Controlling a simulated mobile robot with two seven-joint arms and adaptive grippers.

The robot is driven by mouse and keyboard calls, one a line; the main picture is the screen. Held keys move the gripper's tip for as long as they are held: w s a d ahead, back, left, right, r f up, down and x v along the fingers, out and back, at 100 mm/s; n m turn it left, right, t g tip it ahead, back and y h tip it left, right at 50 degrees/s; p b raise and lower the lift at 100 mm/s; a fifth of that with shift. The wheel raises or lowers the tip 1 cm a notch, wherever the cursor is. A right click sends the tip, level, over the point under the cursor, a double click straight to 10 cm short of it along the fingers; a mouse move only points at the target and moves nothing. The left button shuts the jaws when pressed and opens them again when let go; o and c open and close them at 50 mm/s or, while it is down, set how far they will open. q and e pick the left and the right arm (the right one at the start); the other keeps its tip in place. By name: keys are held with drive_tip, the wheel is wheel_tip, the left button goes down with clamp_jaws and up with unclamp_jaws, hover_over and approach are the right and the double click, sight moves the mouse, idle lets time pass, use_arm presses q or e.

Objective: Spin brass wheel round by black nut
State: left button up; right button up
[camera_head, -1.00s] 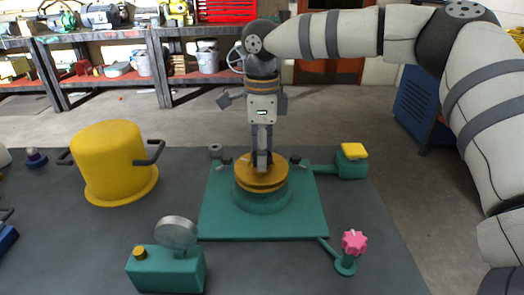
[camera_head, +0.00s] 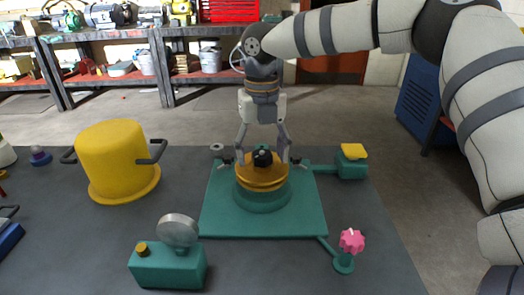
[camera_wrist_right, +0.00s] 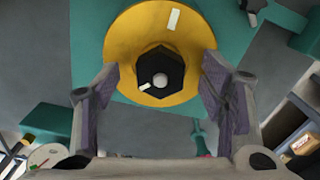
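The brass wheel (camera_head: 262,181) sits flat on a round green base (camera_head: 262,197) on a green plate. The black nut (camera_head: 262,157) stands at the wheel's centre. In the right wrist view the nut (camera_wrist_right: 160,73) is six-sided with a pale mark, and the wheel (camera_wrist_right: 190,35) has a white mark near its rim. My right gripper (camera_head: 263,155) is open, with its fingers on either side of the nut and apart from it. In the wrist view its fingertips (camera_wrist_right: 158,80) show gaps to the nut. My left gripper is not in view.
A yellow pot-shaped cover (camera_head: 112,160) with black handles stands left of the green plate (camera_head: 262,225). A gauge box (camera_head: 168,265) is in front, a pink knob (camera_head: 351,241) at front right and a yellow-topped switch (camera_head: 353,153) at right.

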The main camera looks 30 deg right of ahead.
drive_tip(key=n, duration=0.8)
drive_tip(key=shift+d, duration=0.1)
drive_tip(key=n, duration=0.4)
drive_tip(key=shift+n+b, duration=0.3)
drive_tip(key=shift+n, duration=1.2)
drive_tip(key=c, duration=1.2)
drive_tip(key=shift+s+r+m+p, duration=0.1)
drive_tip(key=shift+r+m+p, duration=0.3)
drive_tip(key=shift+m, duration=0.8)
drive_tip(key=m, duration=0.2)
drive_tip(key=shift+f+m, duration=0.25)
drive_tip(key=shift+m, duration=0.05)
drive_tip(key=shift+c, duration=0.2)
drive_tip(key=m, duration=0.2)
drive_tip(key=shift+m, duration=0.3)
drive_tip(key=m, duration=0.7)
drive_tip(key=shift+f, duration=0.1)
drive_tip(key=o, duration=1.2)
drive_tip(key=shift+o, duration=0.2)
